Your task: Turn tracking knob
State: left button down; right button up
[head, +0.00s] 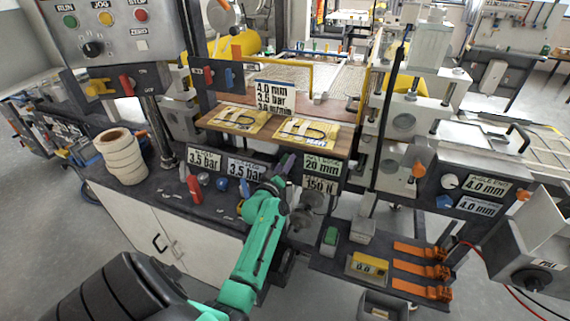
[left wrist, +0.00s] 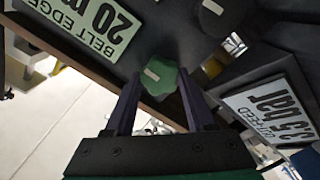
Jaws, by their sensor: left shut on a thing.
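The green lobed knob (left wrist: 160,74) with a white mark sits on the dark panel in the left wrist view, between the two fingers. My left gripper (left wrist: 158,84) is shut on it. In the head view my left gripper (head: 280,186) is at the panel's front edge, just left of the BELT EDGE 20 mm label (head: 321,166); the arm and gripper largely hide the knob there. The same label (left wrist: 92,22) shows beside the knob in the left wrist view. My right gripper is not in view.
A dark round knob (left wrist: 216,12) and a 3.5 bar label (left wrist: 270,105) are close to the fingers. A red-handled control (head: 195,188) stands to the left in the head view. White rolls (head: 120,155) stand farther left. Orange clips (head: 420,270) lie at the lower right.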

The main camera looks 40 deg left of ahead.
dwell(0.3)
pick_arm(q)
jog(key=shift+c, duration=1.2)
grip_release()
jog(key=b+v, duration=0.2)
jog(key=v, duration=1.2)
jog(key=shift+s, duration=0.3)
jog(key=shift+d+f, duration=0.15)
